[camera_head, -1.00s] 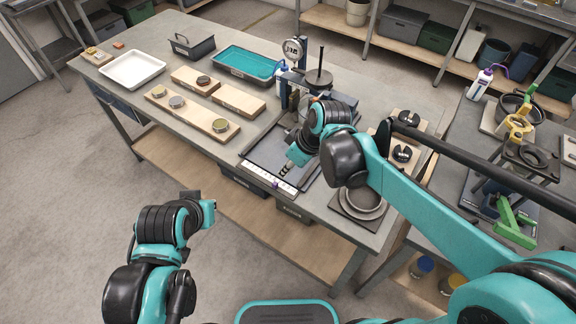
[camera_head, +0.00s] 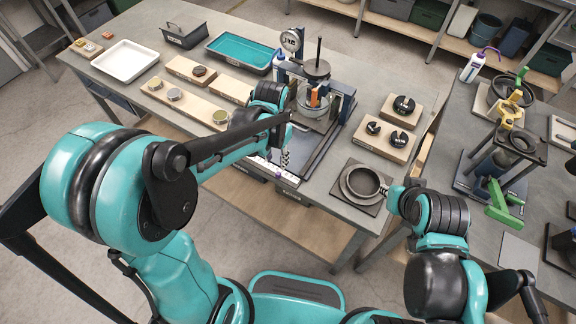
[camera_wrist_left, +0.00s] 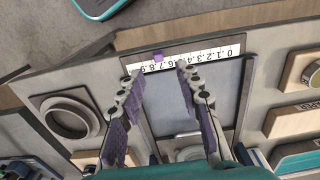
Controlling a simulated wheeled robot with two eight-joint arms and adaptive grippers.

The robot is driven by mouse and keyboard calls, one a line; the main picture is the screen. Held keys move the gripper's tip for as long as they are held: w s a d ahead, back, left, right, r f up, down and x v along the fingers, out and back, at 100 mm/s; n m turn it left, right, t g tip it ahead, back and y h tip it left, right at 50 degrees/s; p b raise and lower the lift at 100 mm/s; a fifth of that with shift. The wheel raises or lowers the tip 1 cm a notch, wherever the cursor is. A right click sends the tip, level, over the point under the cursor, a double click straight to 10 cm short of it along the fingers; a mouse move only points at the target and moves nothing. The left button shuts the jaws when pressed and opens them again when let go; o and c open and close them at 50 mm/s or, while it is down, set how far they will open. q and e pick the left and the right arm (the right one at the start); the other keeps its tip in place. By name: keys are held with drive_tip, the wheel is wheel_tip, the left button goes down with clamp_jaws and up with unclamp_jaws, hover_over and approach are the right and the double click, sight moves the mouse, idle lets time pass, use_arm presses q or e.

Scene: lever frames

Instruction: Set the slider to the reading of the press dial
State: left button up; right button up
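The press dial (camera_head: 291,40) is a round gauge on a post behind the press (camera_head: 316,70); its reading is too small to tell. The slider scale (camera_wrist_left: 203,59) is a white strip with digits, upside down in the left wrist view. A small purple slider marker (camera_wrist_left: 158,56) sits at its edge, toward the high digits; the exact value is unclear. My left gripper (camera_wrist_left: 158,72) is open and empty, its fingers on either side of the marker in that view, apart from it. My right gripper (camera_head: 388,189) is small beside the round dish; its fingers are unclear.
A round grey dish (camera_head: 362,182) on a plate stands right of the press base. A board with black weights (camera_head: 389,134) lies behind it. Wooden boards with discs (camera_head: 187,102), a white tray (camera_head: 126,61) and a teal tray (camera_head: 241,52) occupy the left and back.

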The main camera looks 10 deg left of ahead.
sight(278, 173)
use_arm(q)
drive_tip(key=shift+w+d+f, duration=0.15)
drive_tip(key=shift+d+f, duration=0.05)
drive_tip(key=shift+f, duration=0.1)
wheel_tip(278, 173, down, 8)
drive_tip(key=b, duration=0.2)
drive_tip(key=shift+r+b, duration=0.2)
drive_tip(key=shift+b, duration=0.15)
clamp_jaws()
